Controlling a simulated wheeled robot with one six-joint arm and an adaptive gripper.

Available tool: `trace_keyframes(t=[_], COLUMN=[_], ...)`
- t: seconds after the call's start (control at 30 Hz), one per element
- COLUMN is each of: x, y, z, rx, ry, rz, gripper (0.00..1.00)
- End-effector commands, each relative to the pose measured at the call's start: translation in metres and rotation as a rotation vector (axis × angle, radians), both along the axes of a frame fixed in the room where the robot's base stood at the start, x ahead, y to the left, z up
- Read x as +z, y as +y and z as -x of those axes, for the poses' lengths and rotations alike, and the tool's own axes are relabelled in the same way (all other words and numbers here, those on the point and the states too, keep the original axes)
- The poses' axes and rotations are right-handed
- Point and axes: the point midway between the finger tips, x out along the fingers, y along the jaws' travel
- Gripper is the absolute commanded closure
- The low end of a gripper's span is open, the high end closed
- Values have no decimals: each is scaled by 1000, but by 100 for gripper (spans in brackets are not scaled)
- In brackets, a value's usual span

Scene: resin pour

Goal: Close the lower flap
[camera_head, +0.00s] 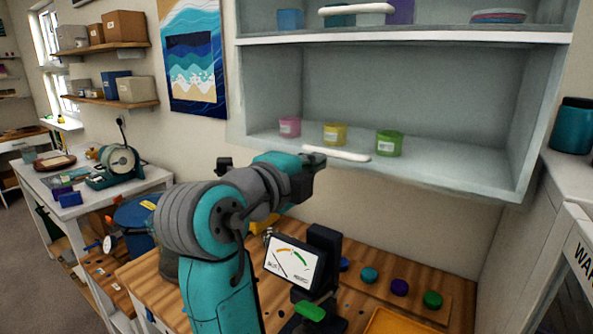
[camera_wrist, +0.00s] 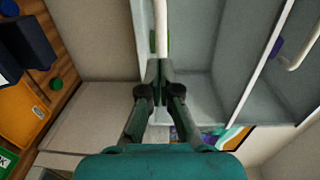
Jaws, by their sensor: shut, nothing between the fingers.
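The lower compartment of the grey wall cabinet (camera_head: 400,85) shows its inside, with a white bar handle (camera_head: 335,153) near its front edge. I cannot clearly make out the lower flap's panel or its angle. In the wrist view the white bar (camera_wrist: 161,22) runs down from the top edge, and its near end is close to my fingertips. My gripper (camera_wrist: 160,68) is shut and empty; I cannot tell whether it touches the bar. In the head view my fingers are hidden by my arm.
Pink (camera_head: 290,127), yellow (camera_head: 334,134) and green (camera_head: 389,143) jars stand in the lower compartment. Another white bar (camera_head: 355,9) is at the upper compartment. Below, the wooden bench (camera_head: 150,270) holds a gauge (camera_head: 293,264) and an orange tray (camera_head: 400,323).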

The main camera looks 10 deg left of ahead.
Motion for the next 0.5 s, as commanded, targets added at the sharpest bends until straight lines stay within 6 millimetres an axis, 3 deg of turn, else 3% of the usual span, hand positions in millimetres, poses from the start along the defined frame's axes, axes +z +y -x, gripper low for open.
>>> trace_keyframes(t=[0.2, 0.5], x=[-1, -1], y=[-8, -11], z=[-24, -30], rx=[0, 0], ry=[0, -1], rz=[1, 0], gripper=[100, 100])
